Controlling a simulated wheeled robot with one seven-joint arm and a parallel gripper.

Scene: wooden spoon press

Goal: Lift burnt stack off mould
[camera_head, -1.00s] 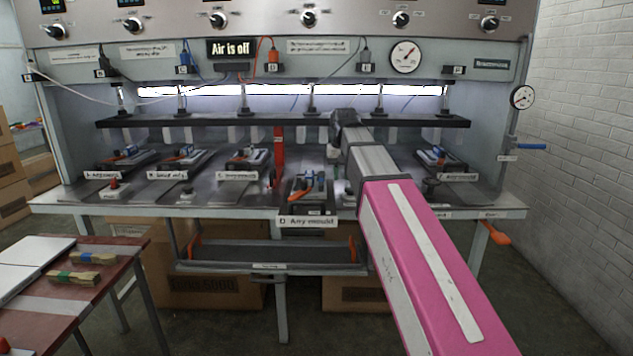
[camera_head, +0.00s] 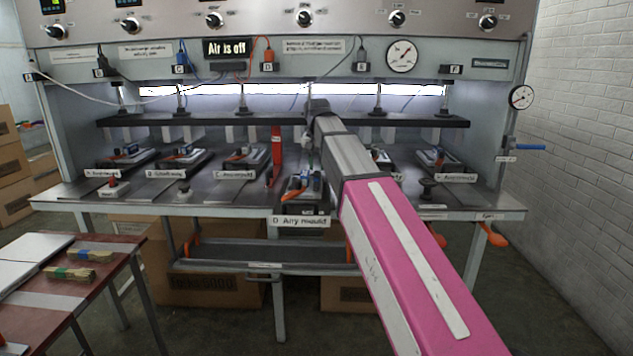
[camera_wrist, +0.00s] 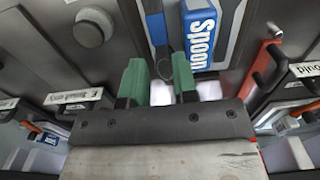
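In the head view a mould (camera_head: 303,187) with blue and orange parts sits at the place marked "D Any mould" at the bench front. I cannot make out a burnt stack on it. My arm's grey end section hangs over the bench just above and right of this mould. In the wrist view my gripper (camera_wrist: 160,88) shows two green fingers held apart, with nothing clearly between them. A mould with a blue "Spoon" label (camera_wrist: 200,35) lies beyond the fingertips, nearest the right finger. Whether the fingers touch anything is unclear.
More moulds sit along the bench, such as one at the left (camera_head: 122,158) and one at the right (camera_head: 437,162). A red upright lever (camera_head: 276,150) stands beside D. A dark press bar (camera_head: 200,120) spans above. A tray (camera_head: 265,256) hangs below; a side table (camera_head: 75,297) holds spoon bundles.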

